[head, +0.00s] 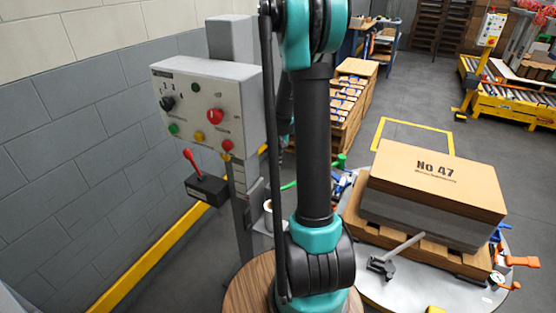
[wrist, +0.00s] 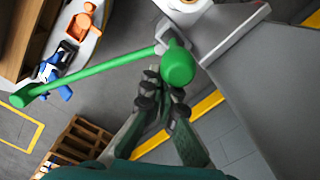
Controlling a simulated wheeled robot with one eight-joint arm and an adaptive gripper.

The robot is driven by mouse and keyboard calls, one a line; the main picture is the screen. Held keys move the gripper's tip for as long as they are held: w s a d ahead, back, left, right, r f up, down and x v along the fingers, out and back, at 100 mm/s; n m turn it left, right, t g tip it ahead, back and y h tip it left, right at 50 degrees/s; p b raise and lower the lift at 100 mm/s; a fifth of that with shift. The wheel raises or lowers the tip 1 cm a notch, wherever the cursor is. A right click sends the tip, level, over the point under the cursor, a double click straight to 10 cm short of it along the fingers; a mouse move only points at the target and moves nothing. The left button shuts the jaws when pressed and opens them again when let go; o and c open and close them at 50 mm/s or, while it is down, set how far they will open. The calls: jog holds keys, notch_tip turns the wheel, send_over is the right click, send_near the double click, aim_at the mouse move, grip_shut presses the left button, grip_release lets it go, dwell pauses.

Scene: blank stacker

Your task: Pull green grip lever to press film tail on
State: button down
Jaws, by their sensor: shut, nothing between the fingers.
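The green grip lever (wrist: 95,72) shows in the wrist view as a long green bar with a round green knob (wrist: 178,67) at its near right end. My gripper (wrist: 163,82) is shut and empty, its dark fingertips just below the knob in the picture. I cannot tell whether they touch it. In the head view, part of the green lever (head: 290,185) shows beside my arm, which hides my gripper. A white roll (wrist: 187,4), perhaps the film, is cut off at the top of the wrist view. The film tail cannot be made out.
A grey control box (head: 205,105) with coloured buttons stands on a post at left, with a red-handled lever box (head: 207,190) below. A wrapped stack marked No 47 (head: 435,185) sits on a pallet on the round table (head: 385,295) at right. Wooden crates (head: 335,125) stand behind.

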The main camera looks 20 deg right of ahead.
jog(key=shift+w+d+r, duration=0.1)
jog(key=shift+w+d, duration=1.05)
jog(key=shift+d, duration=0.3)
notch_tip(320, 180, up, 9)
dwell(0.6)
